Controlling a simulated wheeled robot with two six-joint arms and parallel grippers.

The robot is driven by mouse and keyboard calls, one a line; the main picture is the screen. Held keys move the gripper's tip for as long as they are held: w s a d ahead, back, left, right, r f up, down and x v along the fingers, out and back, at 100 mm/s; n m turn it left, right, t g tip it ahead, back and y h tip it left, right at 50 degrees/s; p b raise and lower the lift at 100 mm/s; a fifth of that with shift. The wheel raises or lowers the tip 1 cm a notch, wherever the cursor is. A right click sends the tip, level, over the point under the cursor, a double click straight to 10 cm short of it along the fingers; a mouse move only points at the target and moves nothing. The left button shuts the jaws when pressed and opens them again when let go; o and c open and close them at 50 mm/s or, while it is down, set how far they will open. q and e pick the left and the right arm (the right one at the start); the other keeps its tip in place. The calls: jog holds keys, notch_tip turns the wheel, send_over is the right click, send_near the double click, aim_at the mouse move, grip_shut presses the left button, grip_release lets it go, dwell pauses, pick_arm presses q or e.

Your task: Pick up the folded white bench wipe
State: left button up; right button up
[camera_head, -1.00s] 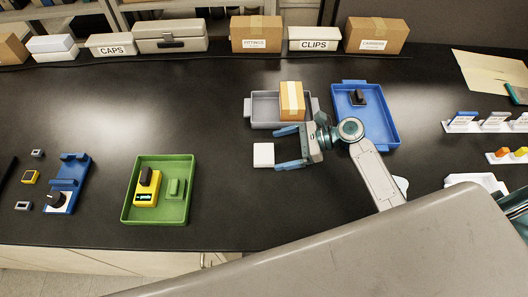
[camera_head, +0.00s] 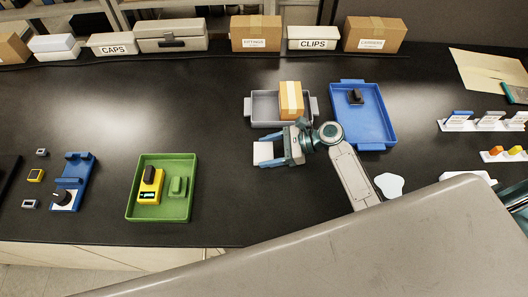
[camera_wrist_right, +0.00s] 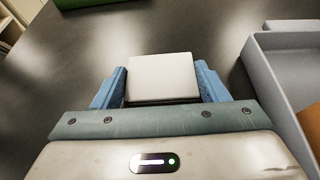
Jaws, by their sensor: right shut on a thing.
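The folded white bench wipe (camera_head: 262,153) is a small white square on the black bench, just in front of the grey tray. My right gripper (camera_head: 276,153) is around it from the right, with a blue finger on either side. In the right wrist view the wipe (camera_wrist_right: 161,77) sits between the two blue fingers (camera_wrist_right: 161,85), and the gripper is shut on it. I cannot tell whether the wipe is lifted off the bench. My left gripper is not in view.
The grey tray (camera_head: 262,108) with a cardboard box (camera_head: 291,100) stands just behind the gripper. A blue tray (camera_head: 376,130) is to its right. A green tray (camera_head: 160,212) stands to the left, with clear bench between.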

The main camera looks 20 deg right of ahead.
aim_at(269, 152)
jog(key=shift+r, duration=0.1)
jog(key=shift+r+b, duration=0.45)
jog(key=shift+r, duration=0.05)
notch_tip(269, 152, up, 2)
jog(key=shift+r+b, duration=0.1)
jog(key=shift+b, duration=0.45)
jog(key=s+d+b, duration=0.1)
jog(key=s, duration=0.3)
jog(key=s+d+b, duration=0.1)
jog(key=s, duration=0.4)
jog(key=s+d+r+b, duration=0.1)
jog(key=s+b, duration=0.1)
jog(key=s, duration=0.3)
jog(key=shift+s+d+r, duration=0.1)
jog(key=shift+s+d, duration=0.05)
jog(key=shift+s, duration=0.05)
jog(key=shift+s+d+r, duration=0.1)
jog(key=shift+s+r, duration=0.1)
jog(key=shift+s, duration=0.45)
jog(key=shift+o, duration=1.4)
jog(key=c, duration=0.7)
jog(key=shift+w+d, duration=0.1)
